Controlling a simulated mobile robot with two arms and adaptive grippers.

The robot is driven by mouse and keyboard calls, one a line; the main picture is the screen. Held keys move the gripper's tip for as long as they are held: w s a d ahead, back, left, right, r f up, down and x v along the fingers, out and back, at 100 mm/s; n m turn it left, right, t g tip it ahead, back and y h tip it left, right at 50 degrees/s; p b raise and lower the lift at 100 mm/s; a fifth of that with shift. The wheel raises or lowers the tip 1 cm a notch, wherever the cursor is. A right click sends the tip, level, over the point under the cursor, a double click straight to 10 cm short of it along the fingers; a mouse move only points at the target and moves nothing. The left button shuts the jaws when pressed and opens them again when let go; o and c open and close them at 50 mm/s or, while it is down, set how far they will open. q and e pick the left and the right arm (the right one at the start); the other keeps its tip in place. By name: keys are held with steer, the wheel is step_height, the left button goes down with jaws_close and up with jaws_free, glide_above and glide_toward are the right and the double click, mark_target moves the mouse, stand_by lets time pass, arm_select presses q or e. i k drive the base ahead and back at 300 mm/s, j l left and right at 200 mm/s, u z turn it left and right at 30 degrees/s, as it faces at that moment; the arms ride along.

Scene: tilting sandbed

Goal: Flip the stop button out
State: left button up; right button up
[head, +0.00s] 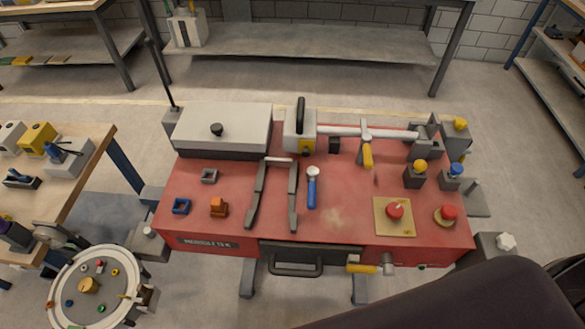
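A red round button (447,212) on a yellow base sits at the right front of the red bench top (350,200); it looks like the stop button. Whether it is pressed in or out is too small to tell. To its left, a red round knob (395,210) with a small lever sits on a square tan plate (381,229). Neither of my grippers is in view. A dark rounded shape, perhaps part of my own body, covers the lower right corner.
A grey lidded box (222,125) stands at the bench's back left. A horizontal rod (345,131) runs along the back right. A blue-handled tool (312,188) lies mid-bench. Yellow (420,165) and blue (457,169) knobs stand behind the red button.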

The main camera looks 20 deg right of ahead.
mark_target(450, 211)
steer(key=z, duration=0.4)
steer(key=k+z, duration=0.1)
steer(key=z, duration=0.35)
steer(key=l+z, duration=0.1)
steer(key=z, duration=0.3)
steer(key=k+z, duration=0.1)
steer(key=z, duration=0.3)
steer(key=k+j+z, duration=0.2)
